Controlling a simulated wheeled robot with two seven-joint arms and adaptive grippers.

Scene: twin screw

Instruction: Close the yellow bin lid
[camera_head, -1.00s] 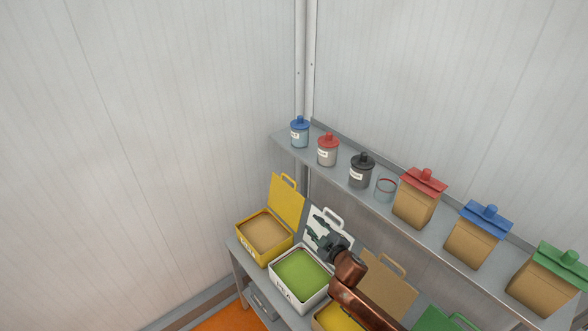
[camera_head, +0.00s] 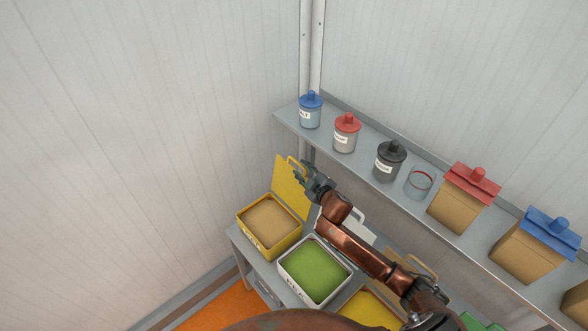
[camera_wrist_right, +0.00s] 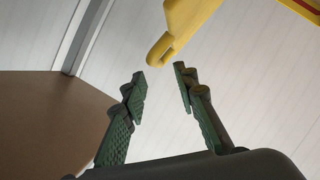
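The yellow bin (camera_head: 262,241) stands at the left end of the lower bench, filled with tan contents. Its yellow lid (camera_head: 287,184) stands upright, hinged open at the back edge, with a handle on top. My right gripper (camera_head: 305,170) is at the lid's upper right, by the handle. In the right wrist view, the gripper (camera_wrist_right: 159,75) is open, its two green fingers apart with nothing between them. The yellow lid handle (camera_wrist_right: 172,42) is just beyond the fingertips. My left gripper is not in view.
A white bin (camera_head: 310,292) with green contents stands right of the yellow bin, its white lid partly hidden by my right arm. A shelf (camera_head: 357,165) above holds several jars and boxes. The wall left of the bench is clear.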

